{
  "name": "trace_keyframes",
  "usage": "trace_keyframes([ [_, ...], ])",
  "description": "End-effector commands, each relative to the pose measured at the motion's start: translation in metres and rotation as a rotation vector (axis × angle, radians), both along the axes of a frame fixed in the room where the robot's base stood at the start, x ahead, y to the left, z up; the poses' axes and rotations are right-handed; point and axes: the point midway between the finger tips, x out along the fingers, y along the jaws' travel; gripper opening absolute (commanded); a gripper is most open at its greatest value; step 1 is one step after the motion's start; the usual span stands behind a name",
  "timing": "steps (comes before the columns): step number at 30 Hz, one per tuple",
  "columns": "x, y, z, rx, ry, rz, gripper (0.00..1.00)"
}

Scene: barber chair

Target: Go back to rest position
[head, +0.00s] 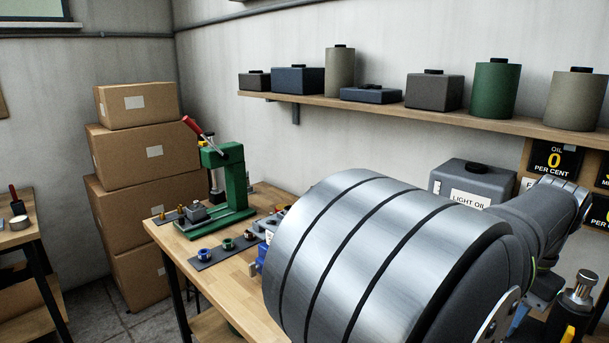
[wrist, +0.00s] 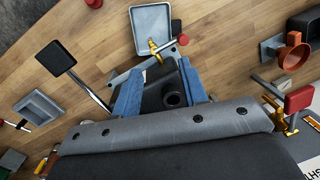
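In the wrist view my gripper (wrist: 160,66) shows two blue fingers set well apart, over a wooden worktop (wrist: 225,40). A black part with a round hole sits between them; I cannot tell whether it is part of my gripper, and I see nothing clearly clamped at the tips. A grey bar with a red knob and a brass fitting lie just beyond the tips. In the head view a large banded silver cylinder, apparently my own arm, fills the lower right; my gripper is hidden there.
On the bench (head: 213,285) in the head view stand a green press (head: 228,180) with a red handle and small parts. A grey light oil can (head: 472,182) stands behind my arm. Stacked boxes (head: 135,160) are at left; a shelf (head: 400,110) holds several containers. A grey tray (wrist: 151,30) shows in the wrist view.

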Motion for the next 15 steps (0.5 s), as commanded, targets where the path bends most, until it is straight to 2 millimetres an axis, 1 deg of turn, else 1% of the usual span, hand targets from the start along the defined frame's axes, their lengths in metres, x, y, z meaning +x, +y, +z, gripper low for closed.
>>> trace_keyframes([
  [3, -0.010, -0.006, -0.012, 0.035, 0.009, -0.135, 0.40],
  [9, -0.023, -0.015, -0.029, 0.086, 0.025, -0.346, 0.40],
  [15, -0.031, -0.019, -0.039, 0.122, 0.037, -0.484, 0.40],
])
